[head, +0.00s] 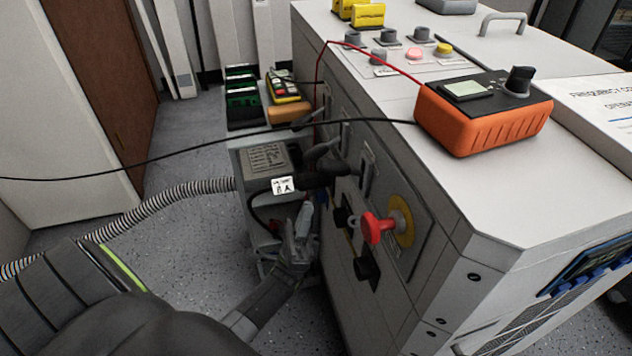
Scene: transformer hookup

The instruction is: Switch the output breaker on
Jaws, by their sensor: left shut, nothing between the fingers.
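The grey cabinet (470,200) stands at the right, and its side panel faces left. On that panel are a red handle (376,227) on a yellow plate (402,222), a black fitting (366,268) below it, and a dark slot-like switch (367,172) above. I cannot tell which of these is the output breaker, or its position. My left gripper (303,222) is shut and empty, low beside the panel, left of the red handle. Whether its fingertips touch the panel is unclear. My right gripper is out of view.
An orange meter (480,112) sits on the cabinet top with red and black leads. A black plug with a white tag (283,185) and cables crowd the panel above my left gripper. A ribbed hose (160,203) runs left.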

